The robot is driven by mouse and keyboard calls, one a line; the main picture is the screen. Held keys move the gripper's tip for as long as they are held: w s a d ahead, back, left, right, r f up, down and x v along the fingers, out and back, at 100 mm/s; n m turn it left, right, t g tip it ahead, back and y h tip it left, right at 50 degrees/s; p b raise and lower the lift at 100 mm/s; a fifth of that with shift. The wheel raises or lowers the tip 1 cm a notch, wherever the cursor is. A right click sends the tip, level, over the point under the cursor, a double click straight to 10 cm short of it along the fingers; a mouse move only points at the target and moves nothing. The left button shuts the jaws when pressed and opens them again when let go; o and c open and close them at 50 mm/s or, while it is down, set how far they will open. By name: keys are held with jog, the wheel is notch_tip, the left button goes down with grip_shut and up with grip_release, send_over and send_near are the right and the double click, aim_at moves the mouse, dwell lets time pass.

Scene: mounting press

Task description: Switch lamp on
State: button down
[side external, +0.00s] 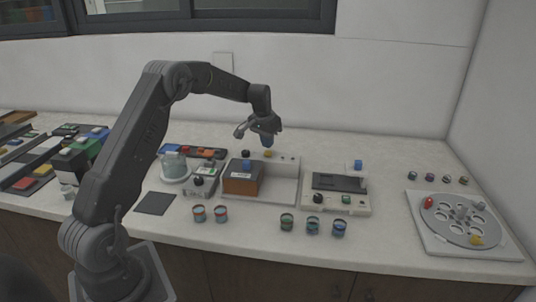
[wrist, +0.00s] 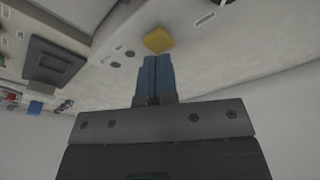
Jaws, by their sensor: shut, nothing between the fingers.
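My gripper (side external: 267,142) hangs over the rear strip of the white press base, with its blue fingers pointing down. In the wrist view its blue fingers (wrist: 154,60) are closed together and hold nothing. A yellow button (side external: 268,153) sits on that rear strip just below the fingertips. In the wrist view the yellow button (wrist: 158,39) is just beyond the fingertips; I cannot tell whether they touch. A black knob (side external: 245,153) stands to its left. I cannot tell which part is the lamp or whether it is lit.
An orange-and-black box (side external: 242,178) with a blue top stands in front of the strip. A white unit with a dark panel (side external: 340,183) is to the right, and a round carousel (side external: 461,221) at far right. Several small cups line the front.

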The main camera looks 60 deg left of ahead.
aim_at(268, 152)
jog(key=shift+s+x, duration=0.25)
jog(key=shift+x, duration=1)
jog(key=shift+w+v, duration=0.25)
jog(key=shift+v, duration=1)
jog(key=shift+r, duration=0.15)
jog(key=shift+w+v, duration=0.2)
jog(key=shift+v, duration=0.75)
jog(key=shift+w+v, duration=0.2)
jog(key=shift+v, duration=0.75)
jog(key=shift+a+r, duration=0.1)
jog(key=shift+r, duration=0.45)
